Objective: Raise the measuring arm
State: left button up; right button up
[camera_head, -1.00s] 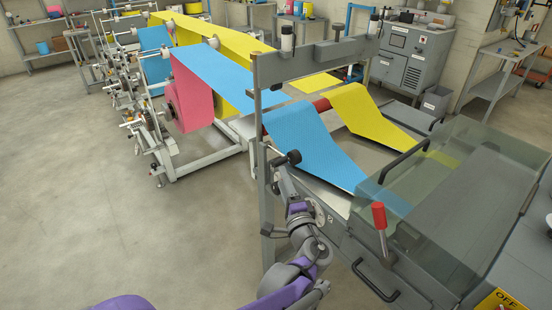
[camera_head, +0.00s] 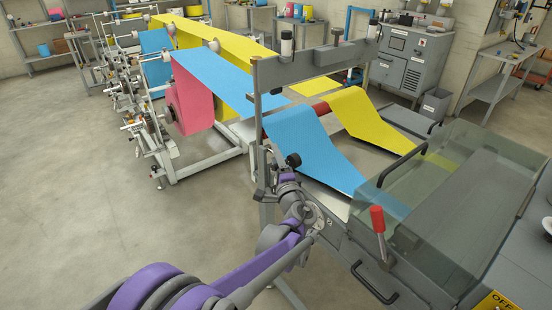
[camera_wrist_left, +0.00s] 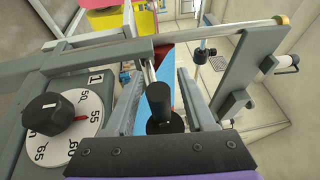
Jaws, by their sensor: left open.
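A black cylindrical handle on a thin metal rod (camera_wrist_left: 164,115) shows in the left wrist view; I cannot tell for certain that it belongs to the measuring arm. My left gripper (camera_wrist_left: 158,88) is open, with one finger on each side of the handle and rod; contact is not clear. In the head view my left gripper (camera_head: 272,182) is at the near post of the grey frame, below a black knob (camera_head: 293,160). A black knob (camera_wrist_left: 55,113) with a red pointer sits on a white numbered dial (camera_wrist_left: 92,125), left of the gripper. My right gripper is out of view.
The grey frame's crossbar (camera_head: 318,60) spans above the blue web (camera_head: 305,140) and yellow web (camera_head: 370,125). A clear hood (camera_head: 470,190) and a red-handled lever (camera_head: 378,220) stand to the right. Open floor (camera_head: 70,200) lies left.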

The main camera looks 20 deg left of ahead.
pick_arm(q)
grip_shut()
jog(key=shift+r, duration=0.15)
dwell(1.2)
